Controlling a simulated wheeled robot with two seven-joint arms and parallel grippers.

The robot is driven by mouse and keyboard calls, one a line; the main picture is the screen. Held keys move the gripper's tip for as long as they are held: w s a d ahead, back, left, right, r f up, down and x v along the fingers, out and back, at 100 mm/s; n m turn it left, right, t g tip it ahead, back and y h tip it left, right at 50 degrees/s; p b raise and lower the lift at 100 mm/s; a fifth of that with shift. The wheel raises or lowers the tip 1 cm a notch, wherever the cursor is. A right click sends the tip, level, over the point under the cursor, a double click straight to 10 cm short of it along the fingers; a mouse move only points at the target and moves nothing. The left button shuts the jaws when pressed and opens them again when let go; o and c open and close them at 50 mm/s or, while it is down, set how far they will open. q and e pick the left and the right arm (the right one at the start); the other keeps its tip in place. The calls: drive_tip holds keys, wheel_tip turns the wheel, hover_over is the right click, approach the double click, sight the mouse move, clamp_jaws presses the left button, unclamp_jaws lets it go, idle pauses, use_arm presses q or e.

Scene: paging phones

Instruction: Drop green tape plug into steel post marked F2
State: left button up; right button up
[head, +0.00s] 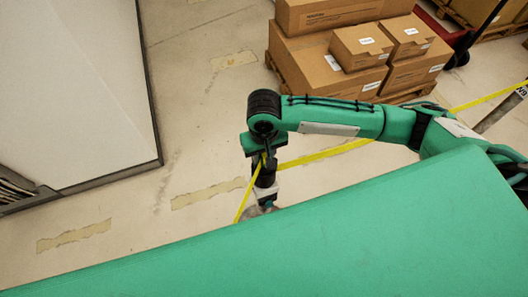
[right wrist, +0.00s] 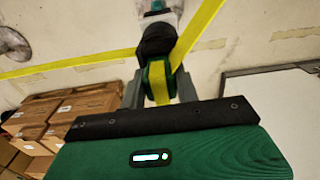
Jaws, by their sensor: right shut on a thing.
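My right gripper (head: 264,168) points down and is shut on the green tape plug, which sits between its fingers in the right wrist view (right wrist: 158,82). Yellow tape (right wrist: 200,35) runs from the plug. Right below the gripper stands a post with a black head (head: 265,178) and a pale band; in the right wrist view the black head (right wrist: 156,42) is in line with the plug. I cannot tell whether the plug touches or enters it. No mark is readable on this post. My left gripper is not in view.
Another post (head: 500,108) stands at the right edge, with yellow tape (head: 340,150) stretched towards it. Cardboard boxes (head: 325,85) are stacked on a pallet behind. A large white panel (head: 70,90) is at left. Open floor (head: 205,130) lies between.

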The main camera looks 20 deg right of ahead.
drive_tip(key=shift+f, duration=0.6)
drive_tip(key=o, duration=0.7)
wheel_tip(320, 180, up, 11)
drive_tip(key=p, duration=1.3)
drive_tip(key=shift+r, duration=0.1)
idle(0.3)
